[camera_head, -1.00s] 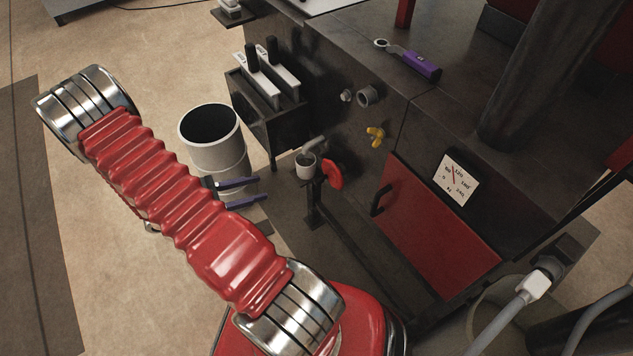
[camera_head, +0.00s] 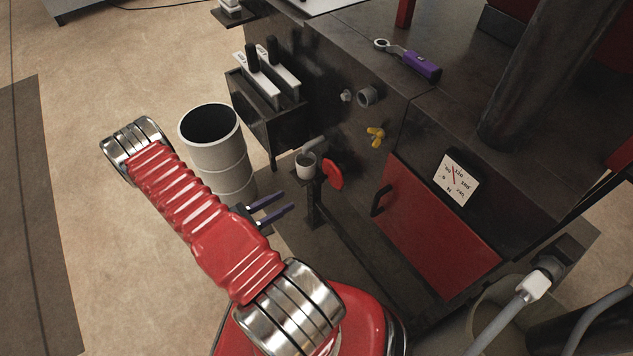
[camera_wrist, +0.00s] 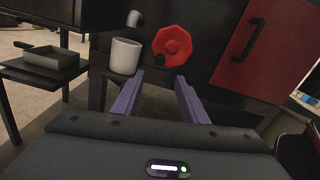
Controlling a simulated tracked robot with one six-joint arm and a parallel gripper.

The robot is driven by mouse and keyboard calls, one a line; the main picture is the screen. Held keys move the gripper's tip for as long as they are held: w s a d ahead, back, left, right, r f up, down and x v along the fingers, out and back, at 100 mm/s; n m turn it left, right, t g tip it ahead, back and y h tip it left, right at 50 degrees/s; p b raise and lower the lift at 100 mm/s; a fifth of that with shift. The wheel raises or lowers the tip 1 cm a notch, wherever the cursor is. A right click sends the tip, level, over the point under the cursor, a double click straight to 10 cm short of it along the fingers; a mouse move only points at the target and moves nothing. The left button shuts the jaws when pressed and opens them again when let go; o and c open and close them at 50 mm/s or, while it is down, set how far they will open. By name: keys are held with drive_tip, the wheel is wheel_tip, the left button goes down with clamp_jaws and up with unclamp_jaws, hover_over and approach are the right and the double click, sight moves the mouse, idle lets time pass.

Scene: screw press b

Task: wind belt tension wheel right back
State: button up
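A small red handwheel (camera_head: 333,175) sits low on the dark side of the press, right of a white cup. In the wrist view the red wheel (camera_wrist: 172,46) shows face-on, beyond the fingertips and above the gap between them. My gripper (camera_head: 287,201) has two purple fingers, spread apart with nothing between them. It is to the left of and below the wheel in the head view, apart from it. The fingers also show in the wrist view (camera_wrist: 157,84). I cannot tell from these views whether the wheel is the belt tension wheel.
The white cup (camera_head: 306,166) stands under a spout beside the wheel. A red door (camera_head: 436,226) with a black handle (camera_head: 381,200) is to the right. A yellow wing knob (camera_head: 376,137) is above. A grey bin (camera_head: 216,150) stands left on the floor.

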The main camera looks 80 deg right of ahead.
sight(315, 184)
drive_tip(key=shift+x, duration=6.9)
